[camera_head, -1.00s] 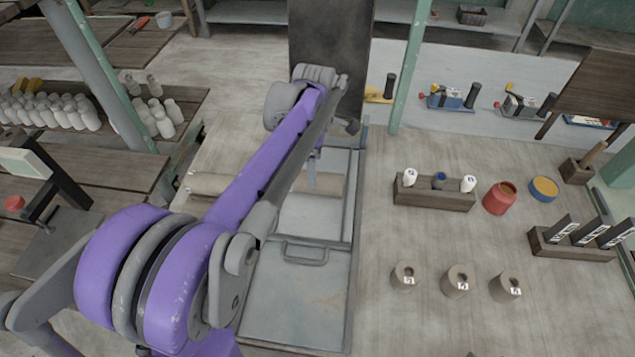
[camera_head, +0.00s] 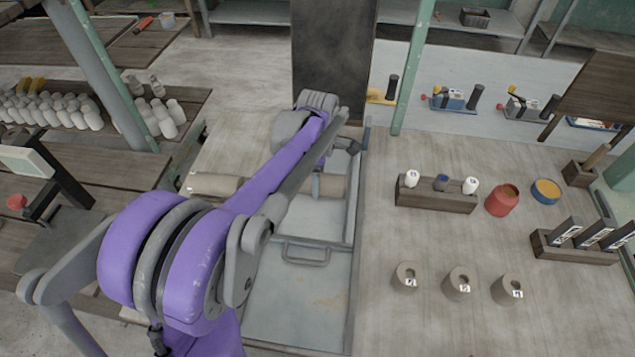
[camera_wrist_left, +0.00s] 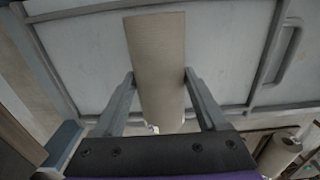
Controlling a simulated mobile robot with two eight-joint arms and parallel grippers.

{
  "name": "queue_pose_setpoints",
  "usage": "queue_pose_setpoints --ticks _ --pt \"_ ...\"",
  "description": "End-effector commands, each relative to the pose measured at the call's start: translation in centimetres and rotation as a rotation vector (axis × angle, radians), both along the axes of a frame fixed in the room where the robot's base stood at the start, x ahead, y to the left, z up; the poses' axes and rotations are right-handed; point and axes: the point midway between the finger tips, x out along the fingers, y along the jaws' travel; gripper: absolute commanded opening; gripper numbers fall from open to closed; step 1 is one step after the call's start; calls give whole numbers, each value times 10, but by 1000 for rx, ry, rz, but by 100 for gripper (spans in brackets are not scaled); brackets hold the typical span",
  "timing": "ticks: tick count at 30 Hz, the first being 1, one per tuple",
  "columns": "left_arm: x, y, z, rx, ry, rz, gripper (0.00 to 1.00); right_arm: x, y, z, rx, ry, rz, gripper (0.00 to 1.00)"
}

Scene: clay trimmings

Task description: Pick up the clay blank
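The clay blank looks like a beige cylinder (camera_head: 333,187) lying across the metal tray (camera_head: 300,295). In the left wrist view the cylinder (camera_wrist_left: 157,60) runs upward from between the fingers of my left gripper (camera_wrist_left: 158,78). The fingers are apart, one on each long side of it. Their tips look close to its sides; I cannot tell whether they touch. In the head view my left gripper (camera_head: 316,186) is low at the blank, with one finger showing in front of it. My arm hides part of the blank. My right gripper is not in view.
Another beige roll (camera_head: 213,185) shows left of my arm. Right of the tray stand a rack of small bottles (camera_head: 435,200), a red jar (camera_head: 502,200) and several small labelled clay cylinders (camera_head: 459,282). A dark upright panel (camera_head: 332,60) rises behind. The near tray surface is clear.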

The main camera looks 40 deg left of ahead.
Motion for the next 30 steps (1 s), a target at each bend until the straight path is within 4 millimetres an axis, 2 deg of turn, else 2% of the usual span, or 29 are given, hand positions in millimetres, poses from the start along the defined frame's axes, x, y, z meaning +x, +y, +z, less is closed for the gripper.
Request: queue_pose_setpoints --ticks 1,8,21,26,30 --pt "0 0 0 0 0 0 42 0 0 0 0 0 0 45" --pt "0 0 0 0 0 0 1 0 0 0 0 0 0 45" --pt "0 0 5 0 0 0 0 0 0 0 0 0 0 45" --pt "0 0 27 0 0 1 0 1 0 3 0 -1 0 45" --pt "0 0 56 0 0 1 0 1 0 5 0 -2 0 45"
